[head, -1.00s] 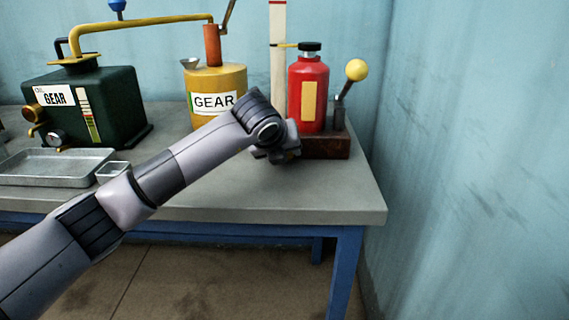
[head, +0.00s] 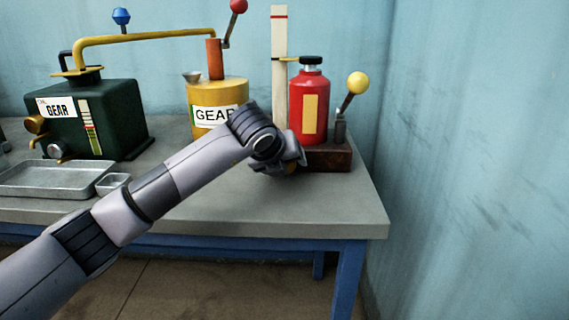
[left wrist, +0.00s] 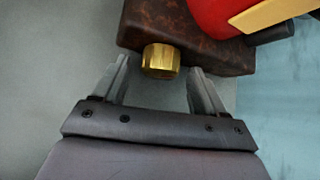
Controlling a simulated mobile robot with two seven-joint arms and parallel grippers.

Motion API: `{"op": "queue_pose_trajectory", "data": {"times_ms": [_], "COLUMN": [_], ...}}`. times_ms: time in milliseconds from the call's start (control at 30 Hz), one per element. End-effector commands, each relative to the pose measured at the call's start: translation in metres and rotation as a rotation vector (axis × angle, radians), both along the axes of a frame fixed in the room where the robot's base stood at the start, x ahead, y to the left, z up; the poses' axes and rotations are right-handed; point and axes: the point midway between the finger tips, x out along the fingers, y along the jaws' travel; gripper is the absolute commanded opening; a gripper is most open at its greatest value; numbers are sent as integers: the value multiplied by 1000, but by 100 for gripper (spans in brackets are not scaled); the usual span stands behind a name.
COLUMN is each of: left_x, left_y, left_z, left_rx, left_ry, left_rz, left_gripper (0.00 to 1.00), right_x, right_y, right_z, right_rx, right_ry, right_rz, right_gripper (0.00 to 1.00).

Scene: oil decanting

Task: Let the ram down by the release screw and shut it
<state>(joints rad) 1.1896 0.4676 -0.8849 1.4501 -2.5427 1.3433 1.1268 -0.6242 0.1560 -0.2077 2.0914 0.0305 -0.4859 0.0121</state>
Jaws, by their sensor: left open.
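A red jack (head: 309,106) with a black cap stands upright on a dark brown base (head: 329,159) near the table's right end. The brass release screw (left wrist: 160,61) sticks out of the base (left wrist: 190,35) in the left wrist view. My left gripper (left wrist: 160,66) is open, one finger on each side of the screw, with gaps showing on both sides. In the head view the left gripper (head: 282,162) is in front of the base and mostly hides the screw.
A yellow-knobbed lever (head: 357,84) rises right of the jack. A yellow GEAR can (head: 232,91) and a dark green GEAR tank (head: 110,115) stand to the left. A metal tray (head: 50,190) lies at the left front. The table's right front (head: 340,205) is clear.

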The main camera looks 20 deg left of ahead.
Motion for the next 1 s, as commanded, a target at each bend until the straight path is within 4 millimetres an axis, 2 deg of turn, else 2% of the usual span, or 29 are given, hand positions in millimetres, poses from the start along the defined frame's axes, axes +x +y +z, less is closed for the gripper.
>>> {"op": "queue_pose_trajectory", "data": {"times_ms": [300,500,1000], "left_x": [-31,-45,-49], "left_y": [1,2,1], "left_z": [30,42,43], "left_rx": [0,0,-2], "left_ry": [-4,-1,2], "left_rz": [-1,0,-4], "left_gripper": [72,72,72], "right_x": [-1,-2,-3], "right_y": [-2,-3,-1], "right_z": [-1,-3,-1], "right_rx": [-1,-1,7], "right_ry": [7,13,9], "right_rz": [-6,-10,-11], "right_gripper": [72,72,72]}}
